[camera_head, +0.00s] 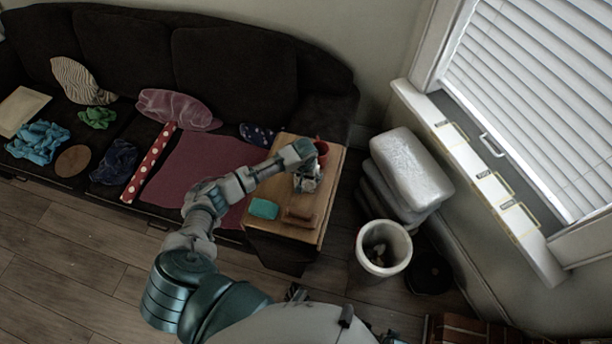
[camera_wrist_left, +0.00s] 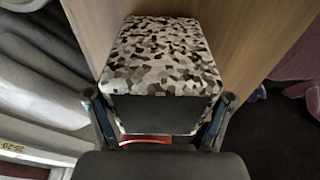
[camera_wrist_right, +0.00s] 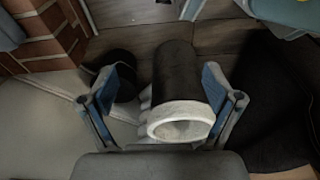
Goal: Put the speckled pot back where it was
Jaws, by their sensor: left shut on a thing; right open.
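The speckled pot (camera_wrist_left: 168,45) is a boxy black, grey and white thing with a dark flat face toward the left wrist camera. My left gripper (camera_wrist_left: 160,108) is shut on it, with a finger on either side. In the head view the left gripper (camera_head: 307,182) is over the wooden side table (camera_head: 325,200), and the pot is mostly hidden by it. I cannot tell whether the pot touches the tabletop. My right gripper (camera_wrist_right: 163,85) is open with nothing held, seen in the right wrist view only.
A red thing (camera_head: 321,148) stands just behind the left gripper. A teal thing (camera_head: 264,208) and a brown block (camera_head: 299,217) lie at the table's front. A dark sofa (camera_head: 230,75) is left; a white bin (camera_head: 366,262) and wrapped bundles (camera_head: 408,165) stand right.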

